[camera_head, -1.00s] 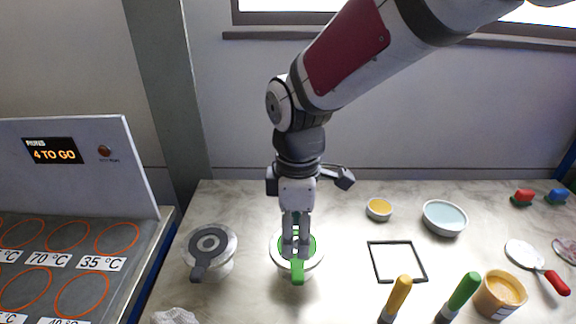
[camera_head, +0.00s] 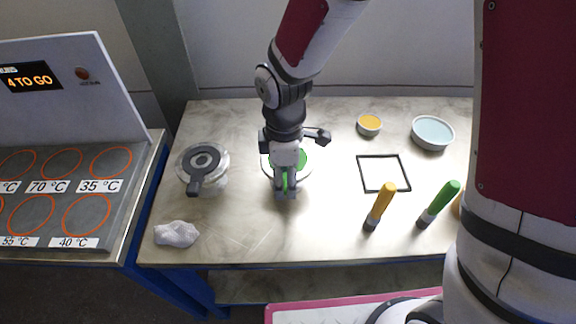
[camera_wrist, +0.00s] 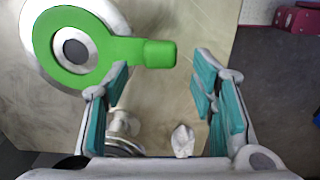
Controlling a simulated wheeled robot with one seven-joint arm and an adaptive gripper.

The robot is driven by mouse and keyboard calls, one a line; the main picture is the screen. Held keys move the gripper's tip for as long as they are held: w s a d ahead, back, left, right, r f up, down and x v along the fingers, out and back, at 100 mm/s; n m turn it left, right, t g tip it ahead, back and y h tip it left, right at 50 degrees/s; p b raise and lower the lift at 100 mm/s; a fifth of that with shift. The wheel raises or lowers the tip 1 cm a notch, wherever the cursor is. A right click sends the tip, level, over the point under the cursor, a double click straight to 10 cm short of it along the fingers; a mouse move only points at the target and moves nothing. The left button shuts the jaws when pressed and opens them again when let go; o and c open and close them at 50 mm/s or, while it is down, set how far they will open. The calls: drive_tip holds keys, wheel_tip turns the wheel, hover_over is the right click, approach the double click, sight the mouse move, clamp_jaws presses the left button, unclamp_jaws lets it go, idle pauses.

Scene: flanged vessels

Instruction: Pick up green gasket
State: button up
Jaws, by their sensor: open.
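The green gasket (camera_head: 303,158) is a flat ring with a straight handle. It lies on a pale flanged vessel at the middle of the table, and my arm hides part of it in the head view. In the wrist view the green gasket (camera_wrist: 122,50) shows its ring at upper left, with a dark grey centre in its hole. Its handle points right, its end lying between the tips of my gripper. My gripper (camera_head: 286,193) is open at the handle's end. In the wrist view my gripper (camera_wrist: 162,72) has its teal pads apart, with no visible grip.
A grey gasket (camera_head: 195,172) lies on a second vessel to the left. A crumpled white cloth (camera_head: 176,234) is near the front edge. A black square frame (camera_head: 384,173), yellow-handled tool (camera_head: 380,206) and green-handled tool (camera_head: 439,204) are to the right. Bowls stand behind.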

drive_tip(key=shift+f, duration=1.15)
clamp_jaws()
drive_tip(key=shift+r, duration=0.1)
drive_tip(key=shift+r, duration=0.55)
wheel_tip(320, 180, up, 2)
drive_tip(key=shift+w+r, duration=0.1)
drive_tip(key=s+r+p, duration=0.1)
drive_tip(key=s+p, duration=0.4)
drive_tip(key=s, duration=1.1)
drive_tip(key=shift+s+d+r, duration=0.15)
drive_tip(key=shift+r, duration=0.15)
